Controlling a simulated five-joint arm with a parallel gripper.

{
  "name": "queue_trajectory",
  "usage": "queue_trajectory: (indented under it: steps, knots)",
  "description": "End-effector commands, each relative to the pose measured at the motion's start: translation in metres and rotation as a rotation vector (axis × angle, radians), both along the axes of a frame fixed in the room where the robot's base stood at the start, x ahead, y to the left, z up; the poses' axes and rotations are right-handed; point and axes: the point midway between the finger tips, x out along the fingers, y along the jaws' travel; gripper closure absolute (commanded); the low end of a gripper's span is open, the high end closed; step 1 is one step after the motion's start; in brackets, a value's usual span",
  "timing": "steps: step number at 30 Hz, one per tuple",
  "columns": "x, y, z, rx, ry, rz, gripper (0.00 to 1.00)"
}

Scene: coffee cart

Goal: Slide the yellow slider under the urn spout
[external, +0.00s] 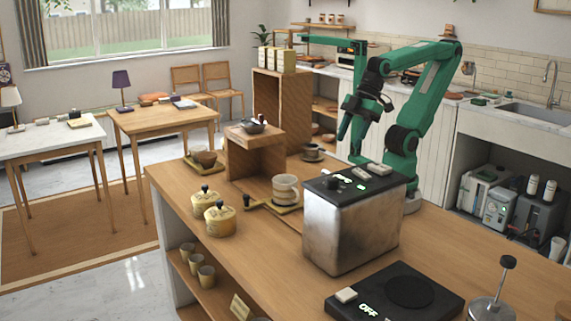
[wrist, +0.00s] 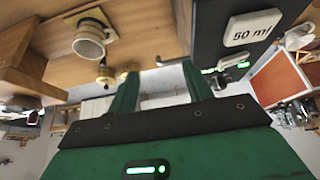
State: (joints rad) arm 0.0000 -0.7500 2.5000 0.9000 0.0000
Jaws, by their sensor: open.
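The yellow slider (external: 291,209) is a flat plate on the counter, with a white cup (external: 285,188) standing on it. A bar with a dark knob extends to its left. The urn (external: 350,225), a metal box with a black top, stands just right of the slider; its spout cannot be made out. My gripper (external: 344,134) is above and behind the urn, open and empty, apart from the slider. In the wrist view, which looks inverted, the cup (wrist: 89,42) is at upper left, and the open fingers (wrist: 160,85) have nothing between them. A "50 ml" button (wrist: 252,28) shows at upper right.
Two yellow lidded jars (external: 213,210) stand left of the slider. A wooden stand (external: 254,153) is behind it, holding a dark bowl. A black scale (external: 394,293) lies in front of the urn. The counter between jars and urn has some bare room.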

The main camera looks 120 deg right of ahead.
Motion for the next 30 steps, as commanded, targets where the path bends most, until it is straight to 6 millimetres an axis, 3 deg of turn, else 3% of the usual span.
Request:
queue_trajectory:
  steps: [10,12,17,23,30]
  knots:
    - [0.0,0.0,0.0,0.0,0.0,0.0,0.5]
    - [0.0,0.0,0.0,0.0,0.0,0.0,0.59]
    - [0.004,-0.002,0.001,-0.002,0.007,-0.005,0.59]
    - [0.02,-0.01,0.004,-0.007,0.042,-0.024,0.59]
    - [0.054,-0.031,0.005,-0.016,0.11,-0.064,0.59]
